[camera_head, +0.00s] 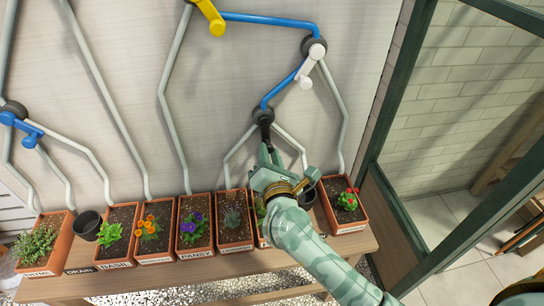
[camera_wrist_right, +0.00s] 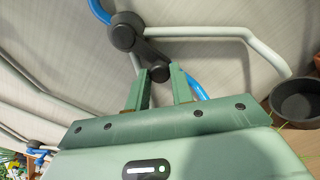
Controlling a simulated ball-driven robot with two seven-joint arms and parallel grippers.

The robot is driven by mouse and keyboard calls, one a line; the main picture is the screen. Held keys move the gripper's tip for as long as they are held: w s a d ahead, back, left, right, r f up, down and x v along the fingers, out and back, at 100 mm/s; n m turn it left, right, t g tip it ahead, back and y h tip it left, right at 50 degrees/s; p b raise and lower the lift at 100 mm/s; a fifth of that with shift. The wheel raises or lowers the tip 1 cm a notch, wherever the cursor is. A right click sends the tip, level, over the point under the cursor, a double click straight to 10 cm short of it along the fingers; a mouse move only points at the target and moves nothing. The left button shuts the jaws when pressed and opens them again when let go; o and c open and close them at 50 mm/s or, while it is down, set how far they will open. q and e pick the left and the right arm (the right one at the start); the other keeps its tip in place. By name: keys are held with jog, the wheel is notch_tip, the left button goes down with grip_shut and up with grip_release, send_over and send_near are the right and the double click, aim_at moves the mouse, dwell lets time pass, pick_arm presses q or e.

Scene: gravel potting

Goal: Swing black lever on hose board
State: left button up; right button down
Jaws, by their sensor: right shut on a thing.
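The hose board (camera_head: 120,70) is a pale upright panel with grey and blue pipes. The black lever (camera_head: 265,132) hangs downward from a dark round hub (camera_head: 263,116) low on the board's right part. In the right wrist view the black lever (camera_wrist_right: 152,58) runs from its hub (camera_wrist_right: 126,31) to a rounded end between my fingertips. My right gripper (camera_head: 266,152) is shut on that end, and its fingers also show in the wrist view (camera_wrist_right: 160,76). The gripper body hides what lies below it. My left gripper is not in view.
A white lever (camera_head: 307,70), yellow lever (camera_head: 212,18) and blue lever (camera_head: 32,134) sit on other hubs. Planted terracotta pots (camera_head: 235,234) line a wooden bench (camera_head: 130,285) below. A black pot (camera_head: 86,224) stands at left. A green-framed glass partition (camera_head: 405,120) stands at right.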

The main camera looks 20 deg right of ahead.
jog(key=shift+a, duration=0.1)
dwell(0.4)
jog(key=c, duration=1.2)
grip_release()
jog(key=v, duration=1.6)
jog(key=shift+s+p, duration=0.2)
jog(key=shift+p, duration=0.1)
jog(key=shift+f, duration=0.15)
